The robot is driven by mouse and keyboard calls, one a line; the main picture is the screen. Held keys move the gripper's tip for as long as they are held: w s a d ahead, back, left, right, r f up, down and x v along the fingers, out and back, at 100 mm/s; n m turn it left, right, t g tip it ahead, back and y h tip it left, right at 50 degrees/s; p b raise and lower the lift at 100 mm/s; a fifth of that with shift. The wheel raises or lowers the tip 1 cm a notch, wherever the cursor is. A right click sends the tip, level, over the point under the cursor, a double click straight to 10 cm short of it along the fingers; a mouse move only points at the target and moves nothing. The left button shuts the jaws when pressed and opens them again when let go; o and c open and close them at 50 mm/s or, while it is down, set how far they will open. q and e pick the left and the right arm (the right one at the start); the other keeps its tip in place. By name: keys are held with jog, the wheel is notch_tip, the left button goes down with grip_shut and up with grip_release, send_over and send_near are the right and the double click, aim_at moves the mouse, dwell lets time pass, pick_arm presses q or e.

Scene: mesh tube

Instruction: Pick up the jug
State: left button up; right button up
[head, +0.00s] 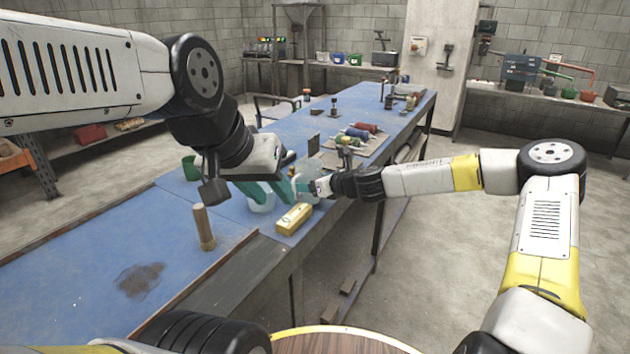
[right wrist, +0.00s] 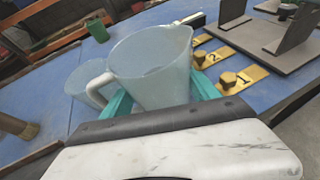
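A translucent jug (right wrist: 155,70) with a spout and a handle fills the middle of the right wrist view. It shows small at my right gripper (head: 308,187) in the head view. The gripper's teal fingers are apart, one on each side of the jug's body; whether they press on it is unclear. A second translucent vessel (right wrist: 88,84) stands left of the jug, and it also shows in the head view (head: 261,203). My left gripper (head: 268,188) has its teal fingers apart, pointing down and right above that vessel in the head view.
A yellow block (head: 294,218) and a wooden peg (head: 203,228) stand on the blue bench (head: 75,262). A green cup (head: 190,168) is behind. Numbered yellow pieces (right wrist: 238,80) and a grey stand (right wrist: 275,35) lie right of the jug. The bench's near left is mostly clear.

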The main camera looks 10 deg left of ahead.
aim_at(309, 172)
jog(key=shift+c, duration=0.9)
jog(key=shift+r, duration=0.1)
jog(key=shift+r, duration=1.65)
jog(key=s+d, duration=0.3)
jog(key=s, duration=0.4)
jog(key=s+d+r, duration=0.1)
jog(key=s+d, duration=0.3)
jog(key=s, duration=0.2)
jog(key=shift+s+d+r, duration=0.25)
jog(key=shift+s+d, duration=0.05)
jog(key=shift+s, duration=0.1)
jog(key=shift+s, duration=0.15)
jog(key=shift+d, duration=0.1)
